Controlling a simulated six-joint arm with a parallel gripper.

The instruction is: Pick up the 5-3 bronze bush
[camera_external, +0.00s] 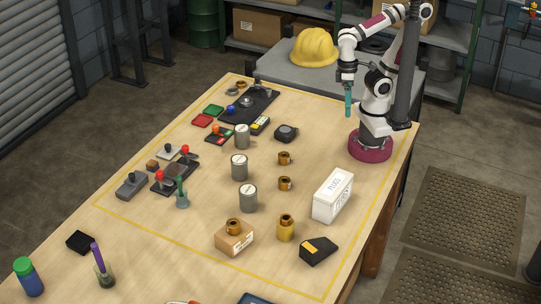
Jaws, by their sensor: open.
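Several bronze bushes show in the external view. One bush (284,158) stands on the table right of centre, and another bush (285,183) stands just in front of it. A third bush (286,220) sits on top of a yellow cylinder. A fourth bush (234,226) sits on a small cardboard box. Any 5-3 marking is too small to read, so I cannot tell which bush bears it. My gripper (348,112) has teal fingers pointing down. It is open, above the far right of the table, apart from every bush.
A white box (333,195) stands right of the bushes. Grey cylinders (240,167) stand to their left. A black and yellow block (318,250) lies in front. Fixtures with red knobs (174,173) are at left. Bare table separates the two loose bushes from the white box.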

